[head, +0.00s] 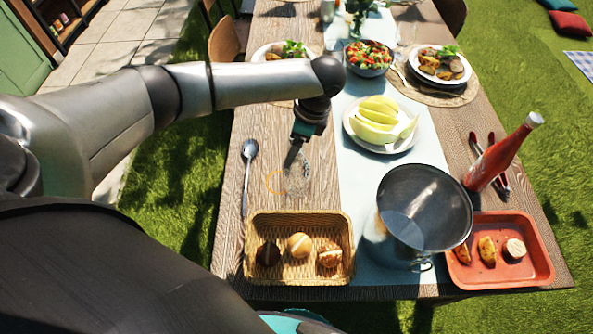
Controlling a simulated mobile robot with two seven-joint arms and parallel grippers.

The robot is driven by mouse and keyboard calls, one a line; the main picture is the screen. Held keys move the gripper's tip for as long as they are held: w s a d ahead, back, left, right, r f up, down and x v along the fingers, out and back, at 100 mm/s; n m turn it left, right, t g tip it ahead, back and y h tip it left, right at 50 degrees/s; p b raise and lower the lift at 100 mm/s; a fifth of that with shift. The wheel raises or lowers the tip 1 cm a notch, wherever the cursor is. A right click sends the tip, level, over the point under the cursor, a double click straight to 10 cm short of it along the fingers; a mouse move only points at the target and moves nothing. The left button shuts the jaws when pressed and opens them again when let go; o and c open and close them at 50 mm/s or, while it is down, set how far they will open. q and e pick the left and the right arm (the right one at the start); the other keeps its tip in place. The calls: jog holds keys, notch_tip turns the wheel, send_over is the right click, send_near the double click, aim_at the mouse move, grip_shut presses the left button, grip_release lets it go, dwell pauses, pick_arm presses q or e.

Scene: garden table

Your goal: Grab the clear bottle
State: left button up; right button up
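A clear, see-through object (299,180), which looks like the clear bottle, is on the wooden table between the spoon and the pale runner. Its outline is faint, and I cannot tell whether it stands or lies. A thin orange ring shows at its left side. My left arm reaches in from the left, and its gripper (293,158) points down at the top of the clear object, overlapping it in the picture. The fingers are seen edge-on, so I cannot tell whether they are open or touching it. My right gripper is not in view.
A wicker basket of rolls (345,265), a metal bucket (425,215) and a red tray (540,262) line the near edge. A spoon (247,175) lies left, a melon plate (357,132) behind right. A red bottle (497,160) and tongs (477,143) are farther right.

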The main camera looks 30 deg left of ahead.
pick_arm(q)
jog(key=c, duration=1.2)
grip_shut()
jog(key=shift+d, duration=0.1)
